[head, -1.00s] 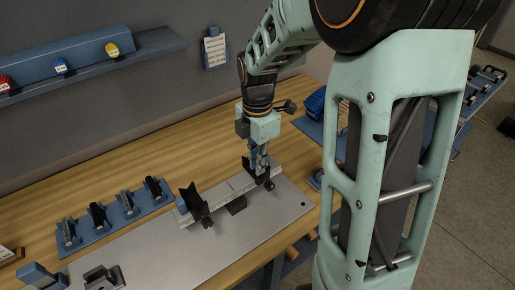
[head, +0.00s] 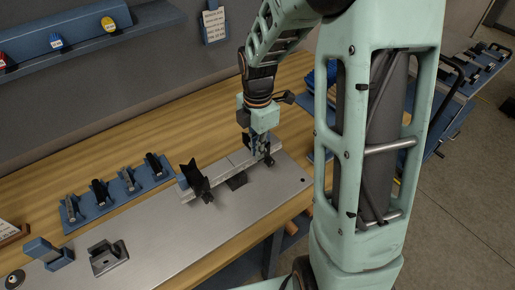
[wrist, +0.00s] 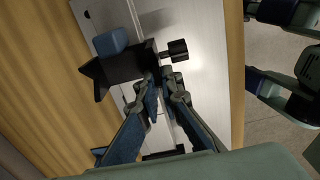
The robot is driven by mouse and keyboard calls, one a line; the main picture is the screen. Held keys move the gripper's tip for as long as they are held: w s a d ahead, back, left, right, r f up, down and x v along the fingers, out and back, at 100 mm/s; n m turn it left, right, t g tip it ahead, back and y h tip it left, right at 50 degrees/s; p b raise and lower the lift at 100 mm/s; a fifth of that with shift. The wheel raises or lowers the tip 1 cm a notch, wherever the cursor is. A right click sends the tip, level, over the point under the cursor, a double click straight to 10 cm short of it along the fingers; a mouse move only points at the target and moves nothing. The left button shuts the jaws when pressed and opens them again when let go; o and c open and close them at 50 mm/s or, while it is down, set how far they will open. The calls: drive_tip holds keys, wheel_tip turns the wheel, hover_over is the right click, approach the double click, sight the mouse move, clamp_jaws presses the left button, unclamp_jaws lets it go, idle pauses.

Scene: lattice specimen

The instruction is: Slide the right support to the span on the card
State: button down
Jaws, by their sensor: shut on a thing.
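In the head view my gripper (head: 264,150) points down at the right end of the rail (head: 232,164), mostly hiding the right support. The left support (head: 196,181), black and V-shaped, stands at the rail's left end. The card (head: 214,22) hangs on the wall; its text is too small to read.
A blue rack (head: 118,202) of several dark tools stands left on the wooden bench. A grey fixture (head: 108,257) sits on the metal plate (head: 180,238).

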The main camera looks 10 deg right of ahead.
drive_tip(key=shift+w+d, duration=0.25)
drive_tip(key=shift+d, duration=0.3)
drive_tip(key=shift+w+d, duration=0.2)
drive_tip(key=shift+d, duration=0.3)
idle(0.7)
drive_tip(key=c, duration=2)
unclamp_jaws()
drive_tip(key=shift+c, duration=0.2)
drive_tip(key=shift+r+p, duration=0.1)
drive_tip(key=shift+p, duration=0.2)
wheel_tip(320, 180, up, 3)
drive_tip(key=p, duration=0.2)
drive_tip(key=shift+p, duration=0.3)
drive_tip(key=shift+a+r+p, duration=0.1)
drive_tip(key=shift+r+p, duration=0.3)
drive_tip(key=shift+r, duration=1.05)
drive_tip(key=shift+r, duration=0.1)
wheel_tip(320, 180, up, 12)
